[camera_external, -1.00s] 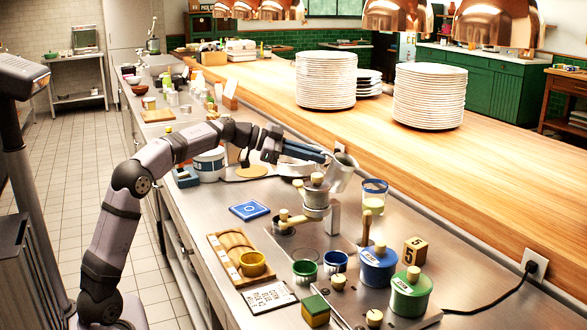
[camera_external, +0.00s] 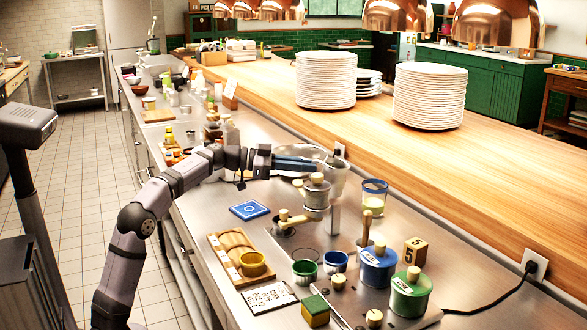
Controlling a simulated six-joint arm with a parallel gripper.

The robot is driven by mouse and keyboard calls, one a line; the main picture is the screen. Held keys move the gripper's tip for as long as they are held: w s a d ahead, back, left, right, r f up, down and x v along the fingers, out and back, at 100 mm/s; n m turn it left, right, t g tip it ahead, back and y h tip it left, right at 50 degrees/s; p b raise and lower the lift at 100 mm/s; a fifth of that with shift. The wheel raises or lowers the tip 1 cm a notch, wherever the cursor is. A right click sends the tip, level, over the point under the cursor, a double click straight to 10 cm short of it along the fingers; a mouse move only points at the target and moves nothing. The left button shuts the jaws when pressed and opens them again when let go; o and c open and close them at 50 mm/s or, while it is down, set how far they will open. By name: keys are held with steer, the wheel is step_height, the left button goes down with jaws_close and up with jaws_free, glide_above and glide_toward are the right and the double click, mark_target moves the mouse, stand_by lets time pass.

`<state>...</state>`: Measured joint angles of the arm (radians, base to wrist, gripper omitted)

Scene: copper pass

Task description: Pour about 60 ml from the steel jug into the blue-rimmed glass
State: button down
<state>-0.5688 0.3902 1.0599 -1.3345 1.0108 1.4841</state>
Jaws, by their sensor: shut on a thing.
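The steel jug (camera_external: 336,177) is held at the end of my gripper (camera_external: 321,165), near the back edge of the steel counter. It looks close to upright, and its lower part is partly hidden behind a grey pot with a pale knob. My gripper reaches in from the left with its blue fingers shut on the jug. The blue-rimmed glass (camera_external: 374,197) stands upright on the counter, right of the jug and apart from it. It holds some pale yellowish liquid in its lower part. The jug's contents cannot be seen.
The grey pot (camera_external: 317,192) stands close in front of the jug. Blue (camera_external: 378,268) and green (camera_external: 410,295) canisters stand front right, beside a number block (camera_external: 414,251). A wooden tray (camera_external: 236,255) and blue square (camera_external: 250,210) lie left. Plate stacks (camera_external: 326,80) stand on the raised wooden ledge.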

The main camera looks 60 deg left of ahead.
steer(key=r+b, duration=0.1)
steer(key=s+a+n+t+b, duration=0.1)
steer(key=shift+a+r+h+b, duration=0.1)
steer(key=shift+r+h+b, duration=0.2)
steer(key=shift+r+h, duration=0.1)
